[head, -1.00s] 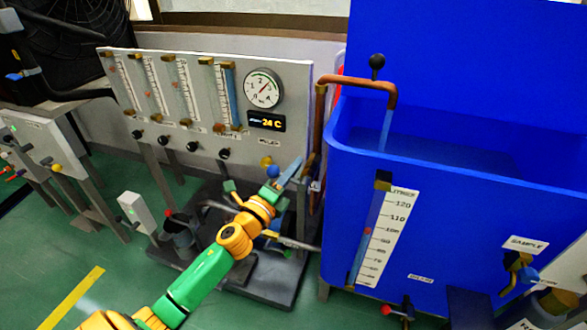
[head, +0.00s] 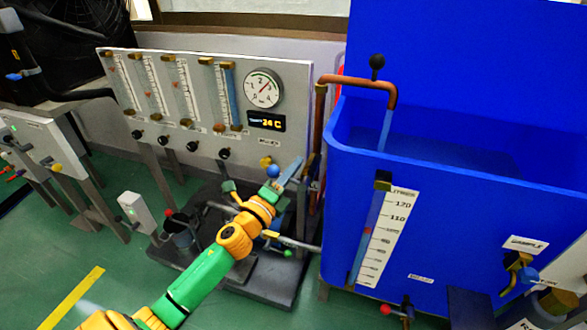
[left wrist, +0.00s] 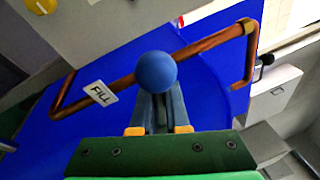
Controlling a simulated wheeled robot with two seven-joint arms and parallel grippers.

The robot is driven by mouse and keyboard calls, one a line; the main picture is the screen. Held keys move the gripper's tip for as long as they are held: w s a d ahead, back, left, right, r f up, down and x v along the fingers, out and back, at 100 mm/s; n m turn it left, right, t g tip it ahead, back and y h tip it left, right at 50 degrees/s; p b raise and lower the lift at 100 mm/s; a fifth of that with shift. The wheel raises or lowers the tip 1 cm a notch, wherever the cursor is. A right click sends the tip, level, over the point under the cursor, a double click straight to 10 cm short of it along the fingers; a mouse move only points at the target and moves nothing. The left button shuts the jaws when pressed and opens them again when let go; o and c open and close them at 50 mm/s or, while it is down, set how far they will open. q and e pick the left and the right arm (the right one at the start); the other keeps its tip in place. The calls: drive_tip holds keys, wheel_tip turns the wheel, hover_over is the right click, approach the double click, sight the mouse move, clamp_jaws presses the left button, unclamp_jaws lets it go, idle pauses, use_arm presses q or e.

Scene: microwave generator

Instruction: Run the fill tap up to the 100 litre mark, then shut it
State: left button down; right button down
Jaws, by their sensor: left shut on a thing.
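My left gripper (head: 271,183) is shut on the blue ball knob (head: 273,171) of the fill tap, beside the copper fill pipe (head: 318,130). In the left wrist view the knob (left wrist: 155,72) sits at the fingertips, near a white FILL label (left wrist: 100,92). A pale blue stream (head: 386,130) falls from the pipe's spout into the big blue tank (head: 440,240). The tank's sight gauge (head: 369,240) has a red marker (head: 367,230) close to the 100 line of the litres scale (head: 390,232); its exact reading is too small to tell. My right gripper is not in view.
A grey panel with flow tubes, a dial (head: 262,88) and a 24 C display (head: 266,121) stands behind my arm. A red-knobbed valve (head: 386,309) and a SAMPLE tap (head: 524,272) are low on the tank.

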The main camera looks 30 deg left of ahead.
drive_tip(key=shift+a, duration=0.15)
use_arm(q)
drive_tip(key=n+b, duration=0.1)
drive_tip(key=n, duration=0.1)
drive_tip(key=f+n+b, duration=0.1)
drive_tip(key=n, duration=0.1)
drive_tip(key=shift+a+f+t+y, duration=0.1)
drive_tip(key=shift+t+y, duration=0.2)
drive_tip(key=c, duration=0.9)
unclamp_jaws()
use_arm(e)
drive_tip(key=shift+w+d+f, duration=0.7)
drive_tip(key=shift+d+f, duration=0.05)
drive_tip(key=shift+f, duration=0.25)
